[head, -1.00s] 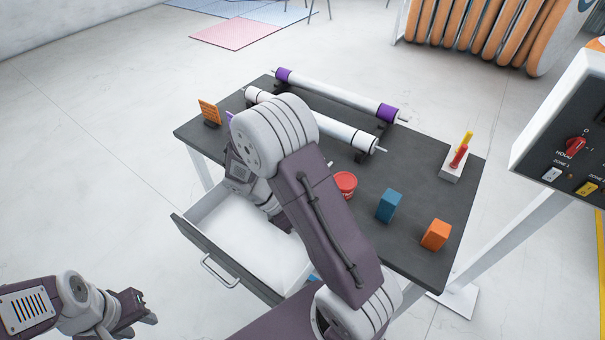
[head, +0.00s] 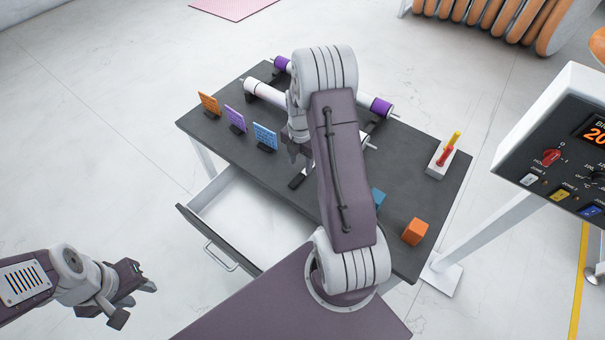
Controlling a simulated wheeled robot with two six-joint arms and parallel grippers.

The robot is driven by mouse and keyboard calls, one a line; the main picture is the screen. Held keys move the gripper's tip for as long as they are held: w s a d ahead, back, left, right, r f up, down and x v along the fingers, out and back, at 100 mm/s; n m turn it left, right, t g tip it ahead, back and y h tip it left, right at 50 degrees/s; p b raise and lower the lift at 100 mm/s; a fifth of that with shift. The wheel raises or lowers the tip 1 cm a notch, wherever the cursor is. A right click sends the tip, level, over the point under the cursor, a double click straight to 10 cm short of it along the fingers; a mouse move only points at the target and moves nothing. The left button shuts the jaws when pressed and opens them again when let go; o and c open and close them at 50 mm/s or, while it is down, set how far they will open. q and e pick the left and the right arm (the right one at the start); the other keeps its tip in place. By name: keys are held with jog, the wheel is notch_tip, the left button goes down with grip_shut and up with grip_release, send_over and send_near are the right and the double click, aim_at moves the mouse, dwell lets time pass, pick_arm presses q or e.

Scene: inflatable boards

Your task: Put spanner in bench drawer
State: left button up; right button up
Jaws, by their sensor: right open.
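The bench (head: 400,190) is dark-topped, and its drawer (head: 222,240) is pulled out at the front left. The visible part of the drawer's white inside is empty. My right gripper (head: 296,160) is open, pointing down over the middle of the bench top, partly hidden by my arm. Just below it is a small dark and pale item (head: 299,180); I cannot tell whether it is the spanner or a stand. No spanner shows clearly elsewhere. My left gripper (head: 138,300) is open and empty, left of the drawer and away from the bench.
Orange (head: 209,104), purple (head: 235,118) and blue (head: 265,136) cards stand along the bench's left side. Rollers (head: 264,93) lie at the back. A control panel (head: 560,150) stands further right.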

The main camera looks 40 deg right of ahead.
aim_at(301, 175)
jog(key=f, duration=0.4)
jog(key=shift+s+f+p, duration=0.2)
jog(key=shift+f+p, duration=0.05)
jog(key=shift+p, duration=0.1)
jog(key=shift+f, duration=0.35)
jog(key=shift+r, duration=0.1)
grip_shut()
notch_tip(301, 175, up, 4)
jog(key=shift+w+r, duration=0.1)
jog(key=shift+r, duration=0.05)
jog(key=s+d+r, duration=0.1)
jog(key=s+r, duration=0.1)
jog(key=s, duration=0.1)
jog(key=s+d+r+b, duration=0.1)
jog(key=s+r, duration=0.1)
jog(key=s, duration=0.2)
jog(key=s+r, duration=0.2)
jog(key=s, duration=0.2)
jog(key=shift+s+d+r, duration=0.25)
jog(key=shift+d+r, duration=0.1)
jog(key=shift+d, duration=0.05)
